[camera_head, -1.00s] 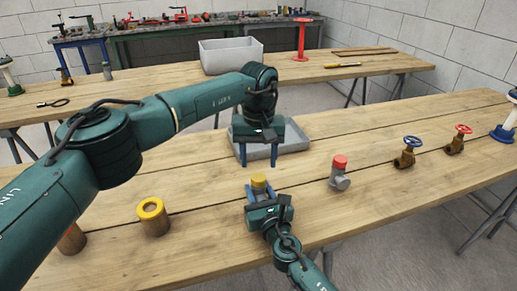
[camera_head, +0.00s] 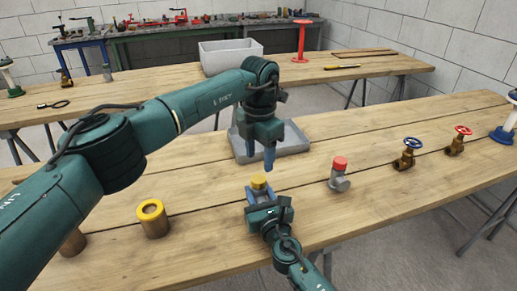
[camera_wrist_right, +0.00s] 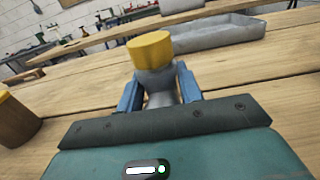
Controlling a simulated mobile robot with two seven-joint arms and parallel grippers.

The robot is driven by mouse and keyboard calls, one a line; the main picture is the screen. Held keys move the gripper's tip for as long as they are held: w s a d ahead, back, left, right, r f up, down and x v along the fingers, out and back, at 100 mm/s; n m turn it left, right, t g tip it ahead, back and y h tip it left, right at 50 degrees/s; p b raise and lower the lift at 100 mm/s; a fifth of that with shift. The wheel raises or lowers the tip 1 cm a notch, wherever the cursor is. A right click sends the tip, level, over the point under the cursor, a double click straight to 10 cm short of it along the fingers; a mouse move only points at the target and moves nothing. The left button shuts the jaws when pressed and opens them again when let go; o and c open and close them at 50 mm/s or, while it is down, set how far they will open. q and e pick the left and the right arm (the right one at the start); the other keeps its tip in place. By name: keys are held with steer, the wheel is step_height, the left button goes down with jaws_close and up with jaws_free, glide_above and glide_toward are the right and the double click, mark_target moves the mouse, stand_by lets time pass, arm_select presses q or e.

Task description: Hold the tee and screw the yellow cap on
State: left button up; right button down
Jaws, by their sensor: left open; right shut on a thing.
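The grey tee (camera_wrist_right: 160,92) is between the blue fingers of my right gripper (camera_wrist_right: 158,98), which is shut on it just above the near table. The yellow cap (camera_head: 259,182) sits on top of the tee and also shows in the right wrist view (camera_wrist_right: 150,49). Whether its thread is fully engaged cannot be seen. My left gripper (camera_head: 268,160) is open and empty, pointing down above the cap. A gap shows between its fingertips and the cap. One finger partly hides the other in the head view.
A grey tray (camera_head: 293,142) lies behind my left gripper. A grey fitting with a red cap (camera_head: 340,172) and two valves (camera_head: 408,152) stand to the right. A brown cylinder with a yellow ring top (camera_head: 153,218) stands to the left. The wood between is clear.

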mark_target(258, 178)
arm_select(q)
steer(key=n, duration=0.6)
steer(key=shift+r+n, duration=0.15)
steer(key=shift+n, duration=0.25)
steer(key=n, duration=0.4)
steer(key=shift+r, duration=0.15)
steer(key=n, duration=0.6)
steer(key=shift+r+n, duration=0.15)
steer(key=shift+n, duration=0.15)
steer(key=n, duration=0.5)
steer(key=shift+a+r, duration=0.1)
steer(key=shift+r, duration=0.05)
steer(key=shift+f, duration=4.05)
steer(key=shift+c, duration=0.5)
